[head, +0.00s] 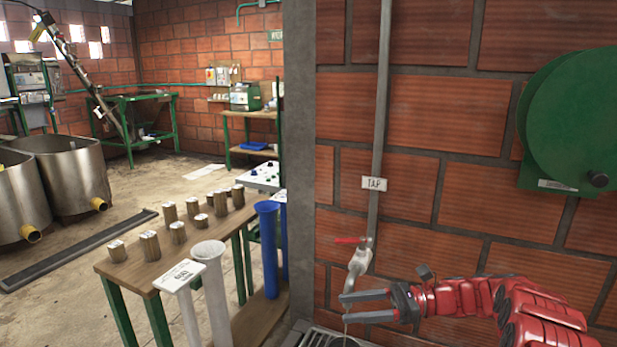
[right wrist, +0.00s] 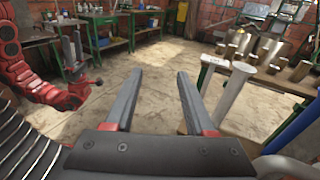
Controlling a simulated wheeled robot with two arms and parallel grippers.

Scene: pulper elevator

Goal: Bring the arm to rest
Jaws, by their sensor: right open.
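My right gripper (head: 366,306) is open and empty in the head view, below the tap (head: 359,262) with its red handle. Its red arm reaches in from the lower right. In the right wrist view, the two dark fingers of the right gripper (right wrist: 156,100) are spread apart over the bare floor, with nothing between them. In the head view I cannot tell whether the fingers touch the tap's spout or the thin stream below it. A red arm (right wrist: 35,70) shows at the left of the right wrist view.
A brick wall with a green reel (head: 570,120) stands at the right. A wooden bench (head: 150,274) with several short cylinders is at the centre left, with white and blue tubes (head: 267,245) at its end. Metal tanks (head: 75,175) stand far left.

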